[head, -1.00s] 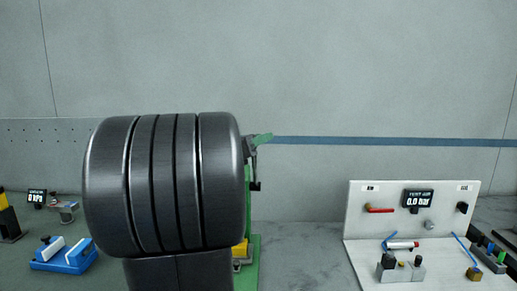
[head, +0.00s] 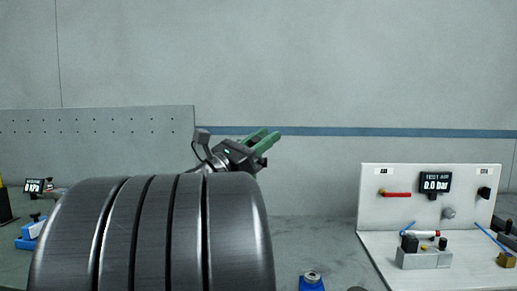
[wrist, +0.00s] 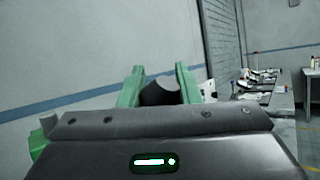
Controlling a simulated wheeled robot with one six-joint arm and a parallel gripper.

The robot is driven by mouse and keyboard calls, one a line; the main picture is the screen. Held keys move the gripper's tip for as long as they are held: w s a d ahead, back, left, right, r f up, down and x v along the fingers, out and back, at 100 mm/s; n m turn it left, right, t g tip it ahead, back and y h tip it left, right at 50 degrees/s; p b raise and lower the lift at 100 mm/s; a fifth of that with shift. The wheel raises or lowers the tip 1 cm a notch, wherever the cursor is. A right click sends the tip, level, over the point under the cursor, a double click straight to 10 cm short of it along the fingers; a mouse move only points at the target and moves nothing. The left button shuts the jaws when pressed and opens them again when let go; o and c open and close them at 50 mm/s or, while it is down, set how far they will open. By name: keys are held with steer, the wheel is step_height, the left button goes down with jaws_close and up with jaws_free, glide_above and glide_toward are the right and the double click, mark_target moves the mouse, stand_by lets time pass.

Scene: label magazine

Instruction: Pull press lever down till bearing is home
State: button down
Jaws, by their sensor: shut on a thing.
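My gripper (head: 266,138) shows in the head view above the end of my large dark arm link, its green fingers pointing up and right. In the wrist view the green fingers (wrist: 158,80) stand either side of a dark, curved thing (wrist: 160,92), apparently the grip of the press lever. The gripper is shut on it. The rest of the lever, the press body and the bearing are hidden, so I cannot tell how deep the bearing sits.
A white test-air panel (head: 372,215) stands on the bench at right, its display (head: 435,183) reading 0.0 bar. A blue block (head: 312,284) with a silver top is at the front. A perforated grey board (head: 100,125) stands at left. The bench centre (head: 320,240) looks clear.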

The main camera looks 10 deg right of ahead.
step_height(320, 180, down, 10)
steer(key=s+m+g+h+b, duration=0.2)
steer(key=m+b, duration=0.2)
steer(key=b, duration=0.6)
steer(key=shift+s+a+m+g+h, duration=0.15)
steer(key=shift+a+m+g+h, duration=0.15)
steer(key=shift+g, duration=0.1)
steer(key=shift+f, duration=0.1)
steer(key=c, duration=1.1)
jaws_free()
steer(key=v, duration=1.3)
steer(key=shift+a+f+p, duration=0.25)
steer(key=shift+a+p, duration=0.05)
steer(key=shift+p, duration=0.1)
